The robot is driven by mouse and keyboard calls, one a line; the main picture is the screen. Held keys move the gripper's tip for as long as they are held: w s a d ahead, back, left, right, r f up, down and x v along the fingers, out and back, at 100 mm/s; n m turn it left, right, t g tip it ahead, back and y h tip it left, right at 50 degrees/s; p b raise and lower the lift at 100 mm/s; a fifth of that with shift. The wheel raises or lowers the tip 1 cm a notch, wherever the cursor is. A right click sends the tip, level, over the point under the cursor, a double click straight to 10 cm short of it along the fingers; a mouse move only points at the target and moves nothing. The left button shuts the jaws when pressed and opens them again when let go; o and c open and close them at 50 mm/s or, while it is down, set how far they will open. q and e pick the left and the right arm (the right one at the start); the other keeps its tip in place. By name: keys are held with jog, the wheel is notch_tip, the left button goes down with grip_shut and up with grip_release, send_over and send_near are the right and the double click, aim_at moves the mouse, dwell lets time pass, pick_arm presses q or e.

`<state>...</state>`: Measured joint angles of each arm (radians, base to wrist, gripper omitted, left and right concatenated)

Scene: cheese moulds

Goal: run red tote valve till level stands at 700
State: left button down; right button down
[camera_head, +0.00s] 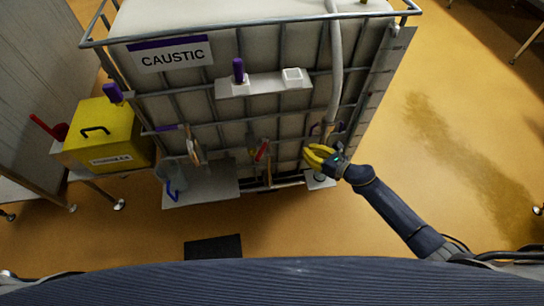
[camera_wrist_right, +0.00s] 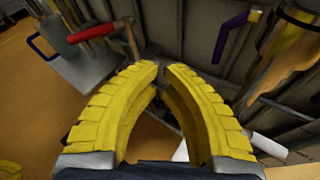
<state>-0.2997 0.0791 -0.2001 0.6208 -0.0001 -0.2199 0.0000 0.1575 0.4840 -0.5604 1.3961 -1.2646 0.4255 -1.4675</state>
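The caustic tote (camera_head: 235,105) is a pale caged tank with a purple and white label. Its red-handled valve (camera_head: 262,151) sits low on the front; the red handle also shows in the right wrist view (camera_wrist_right: 92,33). My right gripper (camera_head: 308,154) has yellow fingers and is right of the red handle, apart from it. In the wrist view its fingertips (camera_wrist_right: 160,68) nearly meet, with nothing seen between them. A clear jug (camera_head: 172,176) with a blue handle stands below left of the valve. A strip with marks (camera_head: 388,70) runs down the tote's right edge; its figures are unreadable. My left gripper is not visible.
A white hose (camera_head: 335,70) hangs down the tote's front above my right gripper. Purple handles (camera_head: 238,70) stick out from the tote. A yellow box (camera_head: 108,135) stands at the left. A dark mat (camera_head: 213,247) lies on the floor. The floor at right is open.

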jog(key=s+a+r+n+g+y, duration=0.2)
jog(key=s+a+n+g+y, duration=0.15)
jog(key=s+n, duration=0.3)
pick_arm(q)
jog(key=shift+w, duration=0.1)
pick_arm(e)
jog(key=x, duration=1.3)
jog(key=shift+a+f, duration=0.15)
jog(key=shift+a, duration=0.3)
jog(key=shift+g+y, duration=0.25)
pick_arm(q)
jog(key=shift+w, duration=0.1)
pick_arm(e)
jog(key=shift+a+m+t, duration=0.3)
jog(key=shift+m+t, duration=0.05)
jog(key=shift+t, duration=0.15)
